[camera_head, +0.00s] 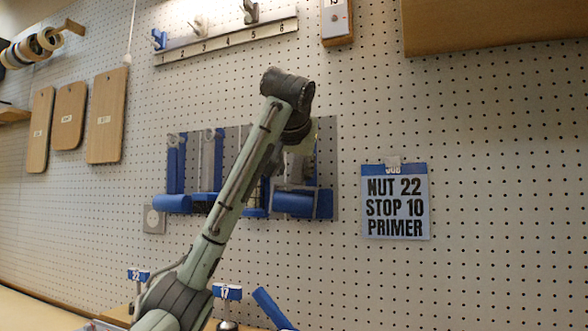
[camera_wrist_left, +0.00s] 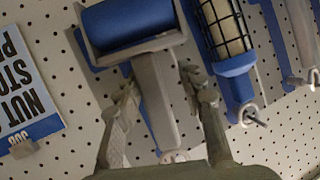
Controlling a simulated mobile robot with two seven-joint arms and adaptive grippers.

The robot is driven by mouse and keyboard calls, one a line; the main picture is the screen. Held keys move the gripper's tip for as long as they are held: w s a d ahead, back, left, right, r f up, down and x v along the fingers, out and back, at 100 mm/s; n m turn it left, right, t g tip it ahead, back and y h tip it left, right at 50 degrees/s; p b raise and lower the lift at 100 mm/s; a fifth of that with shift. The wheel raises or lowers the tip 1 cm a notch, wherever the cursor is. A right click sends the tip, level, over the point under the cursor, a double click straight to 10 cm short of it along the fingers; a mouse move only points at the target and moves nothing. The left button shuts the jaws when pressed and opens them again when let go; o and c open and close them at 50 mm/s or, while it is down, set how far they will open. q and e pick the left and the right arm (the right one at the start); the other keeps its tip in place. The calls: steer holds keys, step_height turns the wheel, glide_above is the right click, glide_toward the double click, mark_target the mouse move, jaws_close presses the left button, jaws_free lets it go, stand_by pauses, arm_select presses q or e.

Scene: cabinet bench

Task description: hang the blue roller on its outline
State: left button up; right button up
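The blue roller (camera_wrist_left: 128,22) with its grey frame and handle is in front of the pegboard, its cylinder low and handle upward. It also shows in the head view (camera_head: 293,204), just right of my arm. Blue outline (camera_wrist_left: 146,115) shows beside the frame and handle, offset from them. My left gripper (camera_wrist_left: 161,82) has one finger on each side of the grey handle, close to it. I cannot tell whether both fingers press on it. In the head view my arm hides most of the gripper and handle. My right gripper is out of view.
A blue caged lamp (camera_wrist_left: 232,50) hangs beside the roller. A job card (camera_head: 396,205) is to the right, with bare pegboard beyond. Another blue cylindrical tool (camera_head: 172,203) hangs left. Numbered hook rail (camera_head: 228,37) is above; small blue number tags (camera_head: 228,291) stand below.

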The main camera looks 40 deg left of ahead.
arm_select(q)
steer(key=shift+f, duration=0.1)
steer(key=shift+s+r, duration=0.15)
steer(key=shift+r, duration=0.05)
steer(key=v, duration=1.1)
steer(key=shift+s+d, duration=0.2)
steer(key=shift+d, duration=0.05)
